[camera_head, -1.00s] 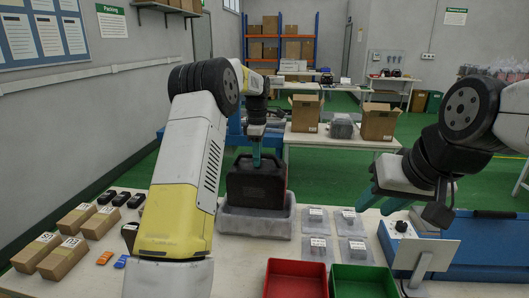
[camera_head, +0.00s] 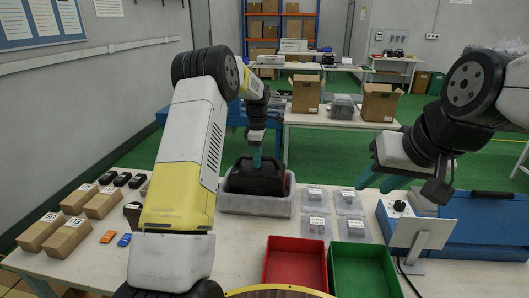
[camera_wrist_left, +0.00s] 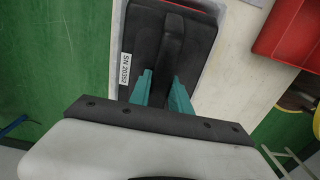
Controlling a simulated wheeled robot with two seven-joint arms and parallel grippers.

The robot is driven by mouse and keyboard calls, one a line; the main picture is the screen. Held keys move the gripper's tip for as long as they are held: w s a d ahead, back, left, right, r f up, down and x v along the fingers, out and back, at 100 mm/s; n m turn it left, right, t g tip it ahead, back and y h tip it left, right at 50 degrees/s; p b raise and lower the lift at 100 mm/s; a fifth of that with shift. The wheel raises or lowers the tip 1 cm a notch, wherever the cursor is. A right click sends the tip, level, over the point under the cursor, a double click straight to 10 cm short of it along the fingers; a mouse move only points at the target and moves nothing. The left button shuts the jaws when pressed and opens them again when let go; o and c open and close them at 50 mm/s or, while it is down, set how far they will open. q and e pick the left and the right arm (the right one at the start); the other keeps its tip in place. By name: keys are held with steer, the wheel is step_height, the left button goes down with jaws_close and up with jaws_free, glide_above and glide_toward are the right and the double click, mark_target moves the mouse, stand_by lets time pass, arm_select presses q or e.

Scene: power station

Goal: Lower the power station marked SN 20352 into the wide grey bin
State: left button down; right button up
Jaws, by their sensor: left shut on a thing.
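The black power station (camera_head: 257,178) is in the wide grey bin (camera_head: 256,205), with its upper part standing above the rim. Its label SN 20352 shows in the left wrist view on the power station (camera_wrist_left: 150,50). My left gripper (camera_head: 255,158) is shut on the power station's handle from above; its teal fingers (camera_wrist_left: 160,90) straddle the handle in the wrist view. Whether the power station touches the bin floor is hidden. My right gripper (camera_head: 376,179) is empty, at the right above the table, with its teal fingers apart.
A red tray (camera_head: 296,262) and a green tray (camera_head: 362,270) stand at the table's front. Several clear boxes (camera_head: 314,226) lie right of the bin. A blue machine (camera_head: 470,230) is at the right. Several brown cartons (camera_head: 66,238) and black devices (camera_head: 122,179) lie at the left.

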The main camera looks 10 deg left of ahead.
arm_select(q)
steer(key=shift+w, duration=0.1)
stand_by(0.3)
steer(key=c, duration=1.2)
jaws_free()
steer(key=shift+o, duration=0.4)
steer(key=shift+f, duration=0.15)
steer(key=shift+s+f, duration=0.2)
step_height(320, 180, up, 22)
steer(key=shift+r, duration=0.1)
